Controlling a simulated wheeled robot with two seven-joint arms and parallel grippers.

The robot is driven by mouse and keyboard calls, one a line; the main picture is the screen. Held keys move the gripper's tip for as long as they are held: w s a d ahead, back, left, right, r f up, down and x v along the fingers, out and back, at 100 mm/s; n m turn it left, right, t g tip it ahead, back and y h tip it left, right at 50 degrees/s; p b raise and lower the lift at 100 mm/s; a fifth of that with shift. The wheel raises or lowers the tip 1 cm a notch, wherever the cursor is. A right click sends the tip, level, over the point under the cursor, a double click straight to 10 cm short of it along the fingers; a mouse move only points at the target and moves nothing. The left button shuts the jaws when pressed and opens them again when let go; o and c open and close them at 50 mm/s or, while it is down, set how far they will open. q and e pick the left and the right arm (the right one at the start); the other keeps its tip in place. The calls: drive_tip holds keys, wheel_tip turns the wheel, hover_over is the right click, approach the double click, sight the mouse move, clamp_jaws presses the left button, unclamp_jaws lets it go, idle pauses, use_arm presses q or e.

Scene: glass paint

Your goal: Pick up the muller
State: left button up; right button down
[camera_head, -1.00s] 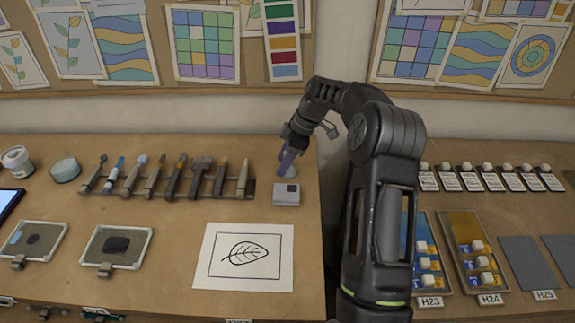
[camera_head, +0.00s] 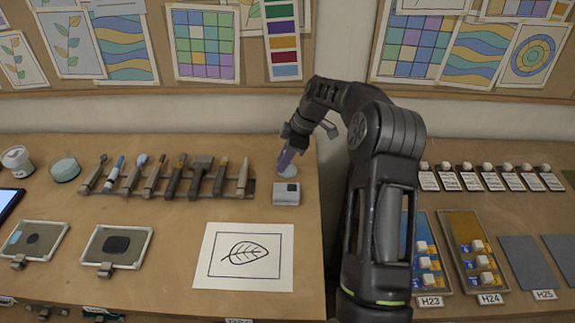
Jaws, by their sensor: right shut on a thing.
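The muller (camera_head: 289,171) is a small pale, glassy piece at the back right of the left table. Only its round lower part shows; the rest is hidden by my right gripper (camera_head: 286,160). The right gripper points down on it from above and is shut on it. I cannot tell whether the muller touches the table or is slightly raised. My left gripper is not in view.
A small grey-white box (camera_head: 286,194) stands just in front of the muller. A tool rack (camera_head: 150,194) with brushes and tools lies to the left. A leaf drawing (camera_head: 243,278) and framed slabs (camera_head: 115,262) lie in front. A gap separates the right table (camera_head: 470,210).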

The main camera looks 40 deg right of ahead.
drive_tip(key=shift+r, duration=0.1)
idle(0.3)
drive_tip(key=shift+r, duration=0.3)
wheel_tip(320, 180, up, 9)
drive_tip(key=shift+r+b, duration=0.15)
drive_tip(key=shift+b, duration=0.8)
drive_tip(key=c, duration=1.8)
unclamp_jaws()
drive_tip(key=shift+c, duration=0.2)
clamp_jaws()
